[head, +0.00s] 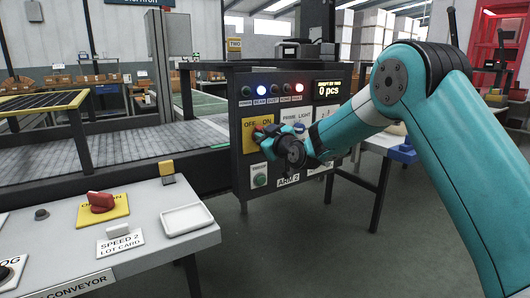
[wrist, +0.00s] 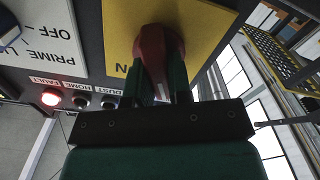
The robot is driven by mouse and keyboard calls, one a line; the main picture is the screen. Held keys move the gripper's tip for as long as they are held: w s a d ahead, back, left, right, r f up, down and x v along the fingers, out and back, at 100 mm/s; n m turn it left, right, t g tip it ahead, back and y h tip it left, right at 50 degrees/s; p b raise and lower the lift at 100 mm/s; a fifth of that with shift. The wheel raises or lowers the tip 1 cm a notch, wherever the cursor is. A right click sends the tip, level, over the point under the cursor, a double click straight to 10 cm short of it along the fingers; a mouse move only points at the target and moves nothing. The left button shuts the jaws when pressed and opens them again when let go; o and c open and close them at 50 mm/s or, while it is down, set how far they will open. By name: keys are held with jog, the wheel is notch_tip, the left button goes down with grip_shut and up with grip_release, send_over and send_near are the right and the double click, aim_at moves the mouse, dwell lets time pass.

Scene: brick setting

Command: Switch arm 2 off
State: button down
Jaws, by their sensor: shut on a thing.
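The arm 2 control panel (head: 280,175) stands in the middle of the head view, with an "ARM 2" label low on it. Its yellow OFF/ON plate (head: 247,142) carries a red rotary knob (wrist: 158,50), seen close up in the wrist view. My gripper (head: 264,133) is at the plate from the right, and its green fingers are closed on both sides of the knob. My gripper hides part of the plate's lettering in the wrist view. I cannot tell which word the knob points to.
The display (head: 327,90) reads "0 pcs". A green button (head: 260,180) sits below. Another red knob (head: 101,201) is on the conveyor desk (head: 60,245), front left. Open floor lies below the panel.

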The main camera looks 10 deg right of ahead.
jog(key=shift+f+n+b, duration=0.2)
jog(key=shift+n+b, duration=1.6)
jog(key=shift+b, duration=0.4)
jog(key=shift+r, duration=0.1)
jog(key=c, duration=1)
grip_release()
jog(key=shift+c, duration=0.2)
jog(key=shift+s, duration=0.15)
jog(key=b+v, duration=0.2)
jog(key=v, duration=1.5)
